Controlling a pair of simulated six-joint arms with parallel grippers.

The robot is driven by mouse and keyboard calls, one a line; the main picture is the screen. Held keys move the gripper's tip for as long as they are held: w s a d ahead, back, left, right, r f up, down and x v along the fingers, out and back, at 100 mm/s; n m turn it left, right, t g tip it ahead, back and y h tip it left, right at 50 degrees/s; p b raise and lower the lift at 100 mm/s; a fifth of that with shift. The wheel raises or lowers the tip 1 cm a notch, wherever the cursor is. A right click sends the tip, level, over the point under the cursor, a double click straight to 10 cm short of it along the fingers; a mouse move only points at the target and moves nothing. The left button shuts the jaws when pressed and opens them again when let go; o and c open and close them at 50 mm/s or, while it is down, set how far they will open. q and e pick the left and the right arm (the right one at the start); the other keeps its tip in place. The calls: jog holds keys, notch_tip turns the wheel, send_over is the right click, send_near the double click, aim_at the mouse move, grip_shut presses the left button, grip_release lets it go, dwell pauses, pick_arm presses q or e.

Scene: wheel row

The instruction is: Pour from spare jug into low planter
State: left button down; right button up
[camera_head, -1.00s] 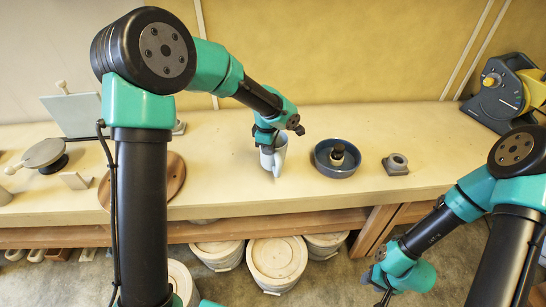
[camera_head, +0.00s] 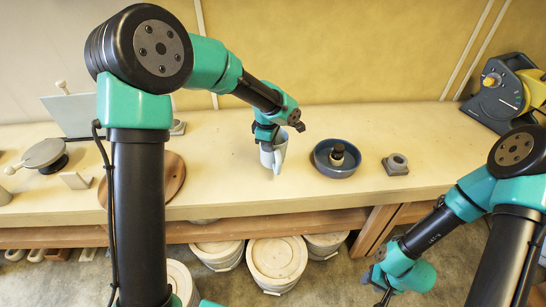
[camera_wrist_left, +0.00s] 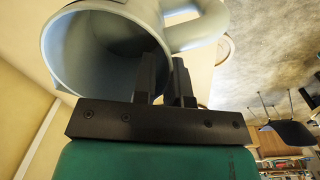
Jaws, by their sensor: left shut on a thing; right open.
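The spare jug (camera_head: 279,157), pale blue-grey, is at the middle of the bench in the head view, close to upright. In the left wrist view its open mouth and handle (camera_wrist_left: 195,30) show, and the visible inside looks empty. My left gripper (camera_head: 267,142) is shut on the jug's wall at the rim, beside the handle; its fingers also show in the left wrist view (camera_wrist_left: 168,80). The low planter (camera_head: 322,163), a round blue-grey bowl with a dark, tan-based thing inside, stands just right of the jug. My right gripper (camera_head: 384,287) is open and empty, low in front of the bench.
A grey block with a round hole (camera_head: 396,164) sits right of the planter. A round wooden board (camera_head: 173,178) lies to the left, partly behind my left arm. A dark machine with yellow parts (camera_head: 500,97) stands at the back right. Lidded tubs (camera_head: 277,262) stand below.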

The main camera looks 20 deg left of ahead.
pick_arm(q)
jog(key=shift+r, duration=2.4)
